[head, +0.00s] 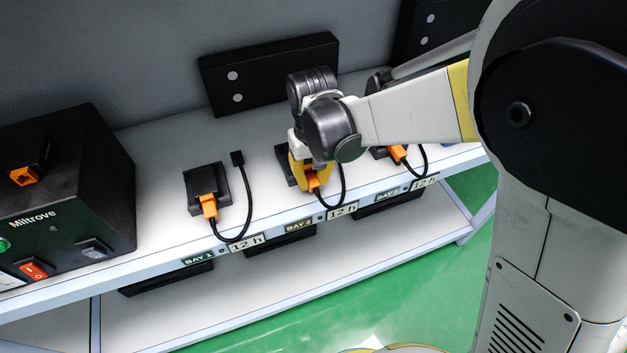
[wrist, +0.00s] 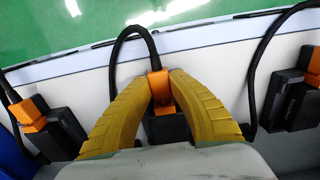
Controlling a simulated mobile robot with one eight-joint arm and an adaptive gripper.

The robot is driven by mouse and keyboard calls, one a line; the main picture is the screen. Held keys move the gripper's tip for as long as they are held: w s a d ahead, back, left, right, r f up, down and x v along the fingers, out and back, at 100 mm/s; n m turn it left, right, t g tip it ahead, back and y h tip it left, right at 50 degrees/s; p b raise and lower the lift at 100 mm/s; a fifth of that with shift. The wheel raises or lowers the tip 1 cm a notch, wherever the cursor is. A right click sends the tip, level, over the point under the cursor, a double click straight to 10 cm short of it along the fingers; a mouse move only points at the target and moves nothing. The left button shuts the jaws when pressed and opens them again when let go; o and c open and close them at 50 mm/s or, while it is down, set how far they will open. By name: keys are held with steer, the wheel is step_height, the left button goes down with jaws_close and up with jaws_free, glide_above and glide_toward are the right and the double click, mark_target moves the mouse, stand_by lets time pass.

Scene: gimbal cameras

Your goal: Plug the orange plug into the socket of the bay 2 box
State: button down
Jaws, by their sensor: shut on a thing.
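My gripper (head: 309,184) is over the bay 2 place on the shelf. In the wrist view its two yellow fingers (wrist: 161,85) are shut on the orange plug (wrist: 159,87). The plug also shows in the head view (head: 313,183), partly behind the fingers. A black cable (wrist: 114,60) loops from it toward the shelf's front edge. The black bay 2 box (head: 283,157) is mostly hidden by my gripper; in the wrist view its dark body (wrist: 167,128) shows between the fingers, right by the plug. I cannot tell whether the plug is seated in the socket.
The bay 1 box (head: 197,181) and bay 3 box (head: 381,153) stand on either side, each with an orange plug and cable. A large black Miltrove unit (head: 75,160) stands at left.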

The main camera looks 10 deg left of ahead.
mark_target(310, 174)
steer(key=shift+w+a, duration=0.3)
steer(key=shift+w, duration=0.2)
steer(key=shift+s, duration=0.1)
stand_by(0.3)
steer(key=shift+s+d, duration=0.35)
steer(key=shift+s, duration=0.1)
steer(key=shift+b, duration=0.3)
stand_by(1.2)
steer(key=shift+w+a, duration=0.5)
steer(key=shift+w, duration=0.3)
stand_by(0.4)
steer(key=c, duration=1.2)
jaws_free()
steer(key=shift+c, duration=0.2)
step_height(310, 174, up, 12)
